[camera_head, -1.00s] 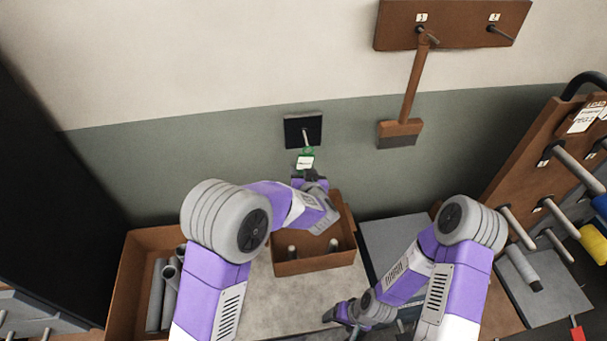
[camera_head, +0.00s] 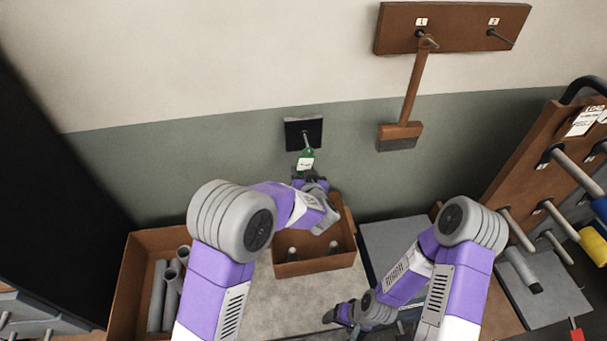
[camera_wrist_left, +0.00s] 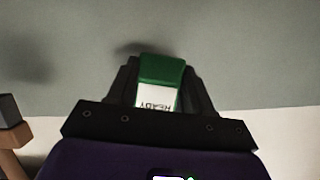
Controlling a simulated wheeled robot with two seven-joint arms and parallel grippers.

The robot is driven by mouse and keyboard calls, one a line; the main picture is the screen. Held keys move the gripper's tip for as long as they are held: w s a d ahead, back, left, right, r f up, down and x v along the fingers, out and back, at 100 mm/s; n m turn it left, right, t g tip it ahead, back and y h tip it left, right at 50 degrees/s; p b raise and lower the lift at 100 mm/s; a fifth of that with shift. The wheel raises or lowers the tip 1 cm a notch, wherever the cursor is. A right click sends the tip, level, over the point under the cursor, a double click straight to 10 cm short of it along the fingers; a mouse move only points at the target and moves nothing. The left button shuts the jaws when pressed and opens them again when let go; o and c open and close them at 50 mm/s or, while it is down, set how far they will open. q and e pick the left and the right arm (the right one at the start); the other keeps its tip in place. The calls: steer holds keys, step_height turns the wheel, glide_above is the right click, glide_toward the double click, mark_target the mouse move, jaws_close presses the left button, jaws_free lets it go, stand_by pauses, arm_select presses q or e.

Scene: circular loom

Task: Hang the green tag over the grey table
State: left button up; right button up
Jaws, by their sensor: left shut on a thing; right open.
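The green tag (camera_head: 308,155) has a white label and is at the wall, just below the peg (camera_head: 306,137) of a small black plate (camera_head: 293,131). My left gripper (camera_head: 305,174) is shut on the tag's lower part. In the left wrist view the tag (camera_wrist_left: 160,72) stands between the two fingers (camera_wrist_left: 160,90), with lettering on its label. I cannot tell whether its loop is around the peg. The grey table (camera_head: 270,312) is below. My right gripper (camera_head: 340,313) is open and empty, low over the table's front right part.
A brown tray (camera_head: 315,266) with upright pegs stands on the table under my left gripper. A brown box of grey tubes (camera_head: 130,285) is at left. A brush (camera_head: 400,133) hangs from a wall board (camera_head: 455,22). A spool rack (camera_head: 530,175) is at right.

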arm_select(q)
steer(key=shift+f, duration=0.2)
steer(key=o, duration=1.3)
steer(key=shift+o, duration=0.2)
steer(key=p+v, duration=0.2)
steer(key=v, duration=0.7)
steer(key=shift+f+p, duration=0.35)
steer(key=shift+p, duration=0.05)
